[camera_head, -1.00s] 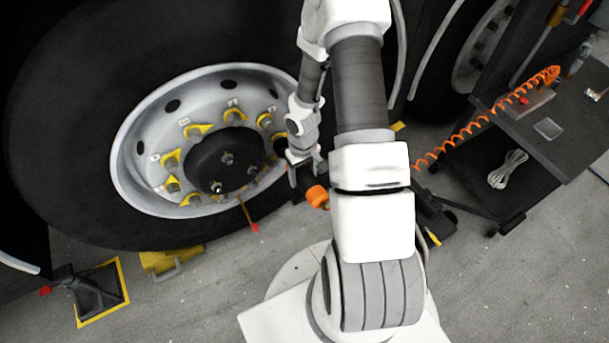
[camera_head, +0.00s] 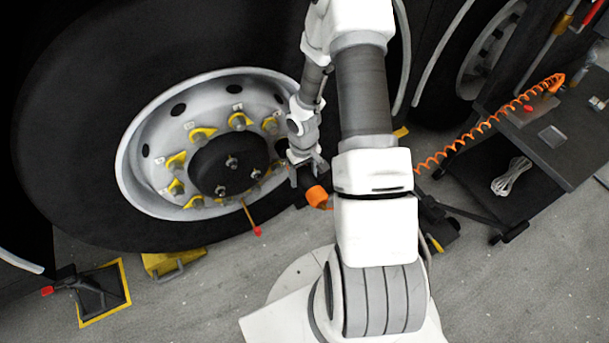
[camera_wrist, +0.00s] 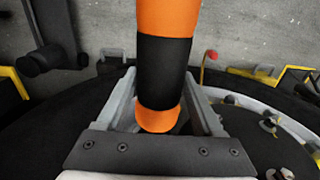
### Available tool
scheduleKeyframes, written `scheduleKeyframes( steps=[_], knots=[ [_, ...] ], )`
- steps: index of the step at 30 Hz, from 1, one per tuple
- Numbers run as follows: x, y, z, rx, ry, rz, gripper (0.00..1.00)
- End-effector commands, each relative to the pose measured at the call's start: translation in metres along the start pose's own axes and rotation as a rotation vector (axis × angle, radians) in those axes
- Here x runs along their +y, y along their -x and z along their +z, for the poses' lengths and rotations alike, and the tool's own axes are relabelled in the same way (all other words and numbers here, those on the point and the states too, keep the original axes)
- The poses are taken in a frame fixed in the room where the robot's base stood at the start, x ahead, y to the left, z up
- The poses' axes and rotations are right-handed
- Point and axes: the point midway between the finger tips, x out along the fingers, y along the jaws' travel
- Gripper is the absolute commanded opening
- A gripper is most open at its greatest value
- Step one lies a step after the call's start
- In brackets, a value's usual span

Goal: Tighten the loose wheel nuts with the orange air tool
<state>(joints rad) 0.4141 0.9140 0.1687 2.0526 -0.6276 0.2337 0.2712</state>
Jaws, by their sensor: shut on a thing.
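The orange air tool (camera_head: 316,196) is held in my gripper (camera_head: 306,176), just right of the wheel rim. In the wrist view the tool's orange and black body (camera_wrist: 163,62) stands between the two grey fingers, which are shut on it. Its working end cannot be made out. The wheel (camera_head: 140,175) has a pale rim and a dark hub. Several wheel nuts (camera_head: 238,121) with yellow pointers ring the hub; my arm hides part of the right side. Some nuts (camera_wrist: 268,124) show at the right of the wrist view, apart from the tool.
A coiled orange hose (camera_head: 470,137) runs from behind my arm to a dark cart (camera_head: 585,150) at the right. A red-tipped rod (camera_head: 251,216) sticks out below the rim. A yellow chock (camera_head: 172,262) and a black stand (camera_head: 100,290) are on the floor.

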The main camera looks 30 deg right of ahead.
Motion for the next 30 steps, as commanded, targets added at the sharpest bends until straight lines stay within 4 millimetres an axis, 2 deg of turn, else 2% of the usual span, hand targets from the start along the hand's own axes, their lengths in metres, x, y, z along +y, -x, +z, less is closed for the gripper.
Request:
scheduleKeyframes(
  steps=[30],
  knots=[
    [0.0000, 0.0015, -0.0088, 0.003, -0.001, 0.001, 0.00]
  ],
)
